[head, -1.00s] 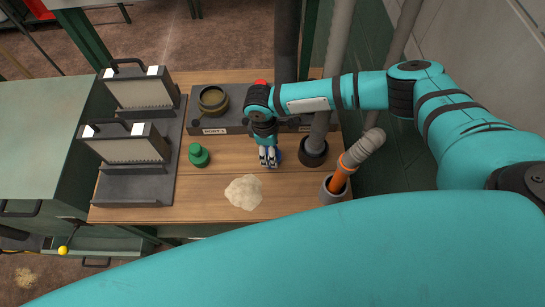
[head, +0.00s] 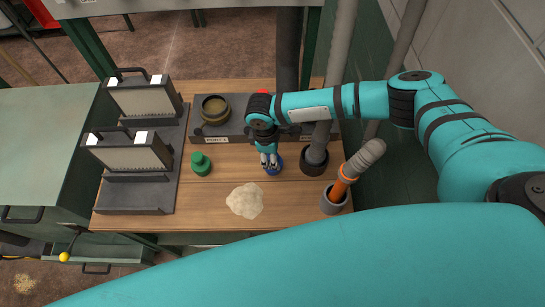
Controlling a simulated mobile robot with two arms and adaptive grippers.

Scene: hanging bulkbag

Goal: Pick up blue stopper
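The blue stopper (head: 276,171) stands on the wooden table, partly hidden under my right gripper. My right gripper (head: 270,163) points down from above, with its fingertips at the top of the stopper. At this size I cannot tell whether the fingers touch it or have closed on it. My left gripper is not in view.
A green stopper (head: 201,164) stands to the left on the table. A pale powder heap (head: 245,201) lies in front of it. Grey and orange pipe ends (head: 337,190) stand at the right. Two handled panel boxes (head: 130,151) stand at the left, and a brass ring (head: 215,108) sits behind.

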